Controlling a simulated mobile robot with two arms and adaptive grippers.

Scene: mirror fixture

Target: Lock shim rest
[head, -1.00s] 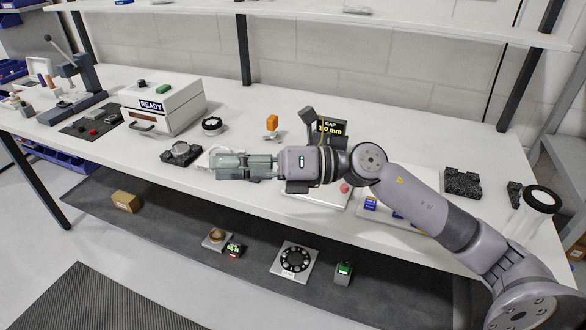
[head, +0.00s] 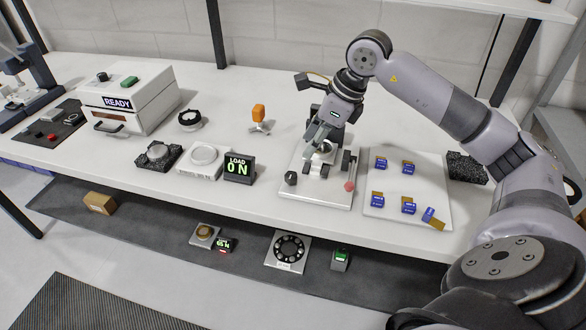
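The mirror fixture is a silver base plate (head: 316,194) with dark blocks and a small round part in its middle. A red knob (head: 349,186) is at its front right and a black knob (head: 290,178) at its front left. My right gripper (head: 322,143) points down over the middle of the fixture, close to the round part. Its fingers overlap the dark blocks, so I cannot tell whether they are open or touching anything. I cannot make out the shim rest or its lock for certain. My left gripper is not in view.
A white board (head: 377,212) with several blue-tagged pieces lies right of the fixture. A load display (head: 239,170) reads 0 N, beside a white round-topped unit (head: 203,162). An orange-topped stand (head: 258,116) is behind. A white READY box (head: 150,95) stands left. Bare tabletop lies behind the fixture.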

